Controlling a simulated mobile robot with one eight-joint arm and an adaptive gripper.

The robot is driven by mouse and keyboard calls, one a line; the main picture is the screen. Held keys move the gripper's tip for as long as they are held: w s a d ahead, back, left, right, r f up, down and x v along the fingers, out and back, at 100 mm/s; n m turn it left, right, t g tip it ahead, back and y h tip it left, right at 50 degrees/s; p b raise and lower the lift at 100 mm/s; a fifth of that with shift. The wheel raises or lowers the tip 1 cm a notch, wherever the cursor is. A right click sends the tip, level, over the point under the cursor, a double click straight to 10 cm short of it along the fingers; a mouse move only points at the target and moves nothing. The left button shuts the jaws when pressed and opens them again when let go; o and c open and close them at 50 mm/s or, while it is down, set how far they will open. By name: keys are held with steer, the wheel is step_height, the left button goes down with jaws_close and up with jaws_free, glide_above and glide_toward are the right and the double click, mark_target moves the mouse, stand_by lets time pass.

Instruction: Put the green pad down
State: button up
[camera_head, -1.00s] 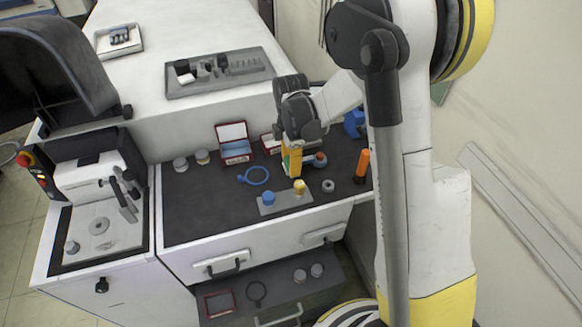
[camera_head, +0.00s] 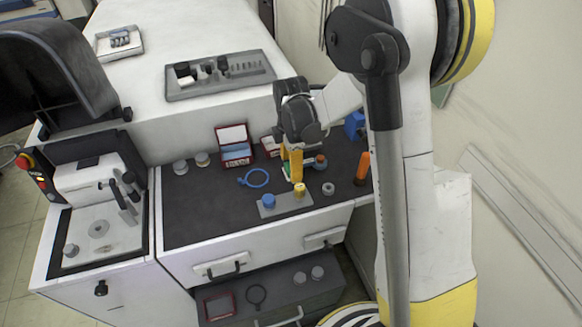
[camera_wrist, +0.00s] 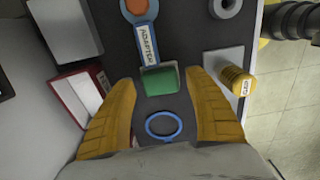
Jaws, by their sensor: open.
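The green pad (camera_wrist: 160,80) lies between my open fingertips in the wrist view, with dark gaps between it and both fingers. It is beside the lower end of the blue tool labelled ADAPTER (camera_wrist: 146,42). I cannot tell whether the pad rests fully on the dark mat (camera_wrist: 175,30). My gripper (camera_wrist: 162,82) has yellow fingers spread wide. In the head view my gripper (camera_head: 293,168) hangs over the right part of the dark work surface (camera_head: 205,205), and I cannot make out the pad clearly there.
A blue ring (camera_wrist: 164,125) lies on the mat near my fingers. A yellow cylinder (camera_wrist: 235,82) stands on a grey plate (camera_head: 284,207) with a blue-topped cylinder (camera_head: 268,201). An orange cylinder (camera_head: 362,168), a grey ring (camera_head: 328,189) and an open red case (camera_head: 237,158) are nearby.

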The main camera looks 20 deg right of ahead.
step_height(320, 180, up, 11)
steer(key=p, duration=0.3)
steer(key=s+r+m+t, duration=0.3)
steer(key=s+r+m, duration=0.2)
steer(key=s+m, duration=0.4)
steer(key=s+r+m+t, duration=0.4)
steer(key=s+r+m, duration=0.2)
steer(key=s+m, duration=0.3)
steer(key=shift+s+r+b, duration=0.15)
steer(key=shift+s+b, duration=0.15)
steer(key=shift+s, duration=0.75)
step_height(320, 180, down, 8)
steer(key=b, duration=0.8)
